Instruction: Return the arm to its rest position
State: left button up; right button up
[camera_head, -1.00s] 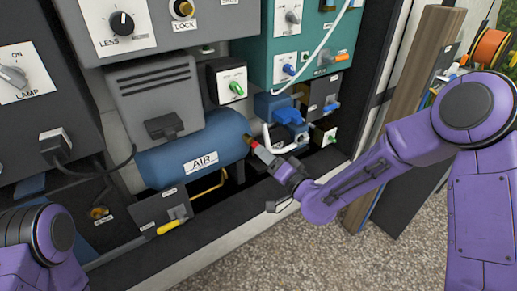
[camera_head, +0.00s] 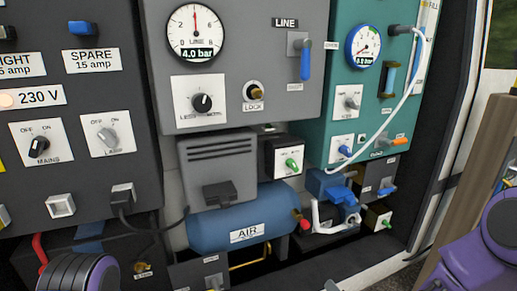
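My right arm (camera_head: 470,250) comes in at the lower right corner, and its forearm runs down out of the picture. A small grey tip at the bottom edge, right of the middle, may be part of my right gripper; too little shows to tell its opening. My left arm (camera_head: 75,275) shows only as a purple and dark rounded joint at the lower left. My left gripper is out of view. I see no object held by either arm.
A dark panel (camera_head: 85,175) with switches stands at left. A grey panel with a 4.0 bar gauge (camera_head: 195,33) is in the middle, above the blue AIR tank (camera_head: 215,232). A teal panel (camera_head: 350,80) with a white hose (camera_head: 408,85) is at right, beside a wooden post (camera_head: 475,170).

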jog(key=s+d+f+g+h, duration=0.1)
jog(key=s+d+f+g, duration=0.15)
jog(key=s+f, duration=0.5)
jog(key=s+d+f+n+g+h, duration=0.15)
jog(key=s+f+g, duration=0.3)
jog(key=s, duration=0.65)
jog(key=s+d+f+m+g+h, duration=0.1)
jog(key=s+d+f+g+h, duration=0.15)
jog(key=s+f, duration=0.5)
notch_tip(320, 180, up, 16)
jog(key=s+p, duration=0.2)
jog(key=p, duration=1.3)
jog(key=shift+s+d+f+y, duration=0.15)
jog(key=shift+s+d+y, duration=0.2)
jog(key=shift+y, duration=0.05)
